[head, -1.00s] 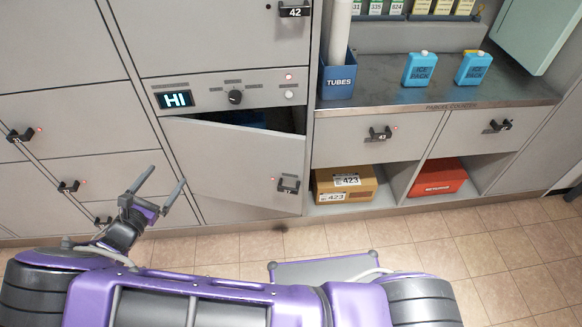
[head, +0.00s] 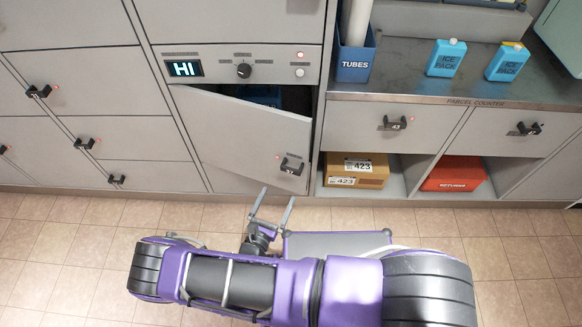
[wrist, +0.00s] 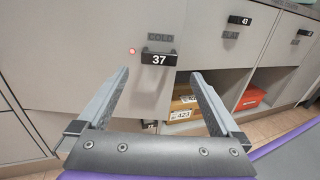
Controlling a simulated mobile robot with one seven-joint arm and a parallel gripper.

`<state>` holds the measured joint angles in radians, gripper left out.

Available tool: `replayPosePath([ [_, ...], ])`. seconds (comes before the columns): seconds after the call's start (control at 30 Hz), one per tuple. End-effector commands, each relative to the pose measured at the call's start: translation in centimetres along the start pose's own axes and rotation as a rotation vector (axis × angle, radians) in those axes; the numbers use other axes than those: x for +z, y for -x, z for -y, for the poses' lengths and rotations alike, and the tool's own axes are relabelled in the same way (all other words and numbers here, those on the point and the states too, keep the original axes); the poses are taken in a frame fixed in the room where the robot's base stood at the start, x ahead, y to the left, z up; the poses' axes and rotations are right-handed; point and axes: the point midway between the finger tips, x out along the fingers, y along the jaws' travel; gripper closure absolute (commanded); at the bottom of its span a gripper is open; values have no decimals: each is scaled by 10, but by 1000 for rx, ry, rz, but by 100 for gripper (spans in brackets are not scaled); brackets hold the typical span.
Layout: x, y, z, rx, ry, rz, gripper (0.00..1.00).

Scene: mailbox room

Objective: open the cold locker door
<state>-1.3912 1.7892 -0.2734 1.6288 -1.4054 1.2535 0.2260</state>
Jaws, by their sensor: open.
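The cold locker door (head: 235,140) is a grey panel below the HI display in the head view. It is ajar, hinged at its left, with a dark gap along its top. Its black handle (head: 291,165) is near the lower right corner. In the wrist view the door (wrist: 100,45) bears the word COLD above the handle marked 37 (wrist: 158,58). My gripper (head: 277,194) is open and empty, just below the handle in the head view. In the wrist view its fingers (wrist: 160,73) point toward the handle, one to each side, apparently short of it.
Right of the door stands the parcel counter (head: 450,92) with ice packs (head: 446,58) and a blue tubes bin (head: 354,62). Below are a cardboard box (head: 356,170) and a red returns box (head: 453,175). Other lockers (head: 85,75) are at left. The tiled floor (head: 60,250) is clear.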

Motion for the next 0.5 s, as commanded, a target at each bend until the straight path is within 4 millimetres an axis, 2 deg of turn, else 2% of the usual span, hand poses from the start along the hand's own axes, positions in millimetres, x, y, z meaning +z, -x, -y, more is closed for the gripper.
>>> replayPosePath([
  [0.03,0,-12,1,-3,2,1,0],
  [0.3,0,-71,1,-3,1,1,0],
  [0.5,0,-105,0,-1,0,1,0],
])
